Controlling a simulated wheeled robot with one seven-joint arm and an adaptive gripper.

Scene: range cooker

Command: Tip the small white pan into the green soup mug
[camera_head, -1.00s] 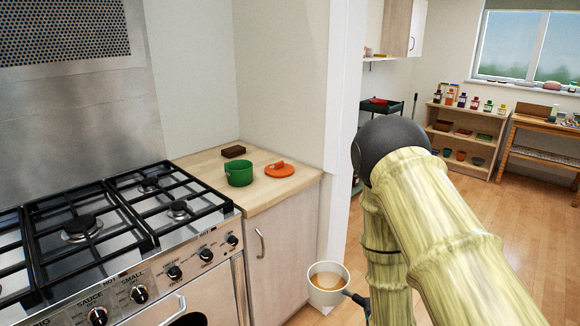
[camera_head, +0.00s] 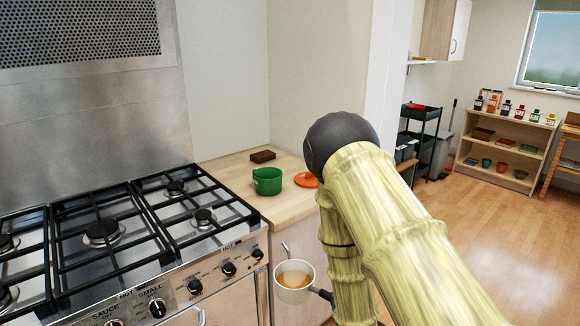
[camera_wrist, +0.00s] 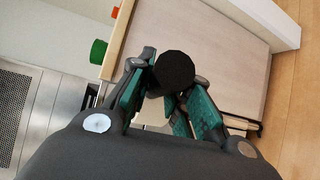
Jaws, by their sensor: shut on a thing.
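The small white pan (camera_head: 294,289) hangs in the air in front of the counter cabinet, upright, with a brownish-orange content inside. My gripper (camera_wrist: 168,98) is shut on the pan's dark handle, whose round end (camera_wrist: 174,70) shows between the fingers in the wrist view. In the head view my arm hides most of the gripper. The green soup mug (camera_head: 267,181) stands upright on the wooden counter, behind and above the pan in the picture. It also shows at the left in the wrist view (camera_wrist: 98,52).
An orange lid-like disc (camera_head: 306,180) lies right of the mug, partly behind my arm. A dark brown block (camera_head: 262,156) lies behind the mug. The range cooker (camera_head: 130,240) with black grates stands left of the counter (camera_head: 290,205). Open floor (camera_head: 490,240) lies to the right.

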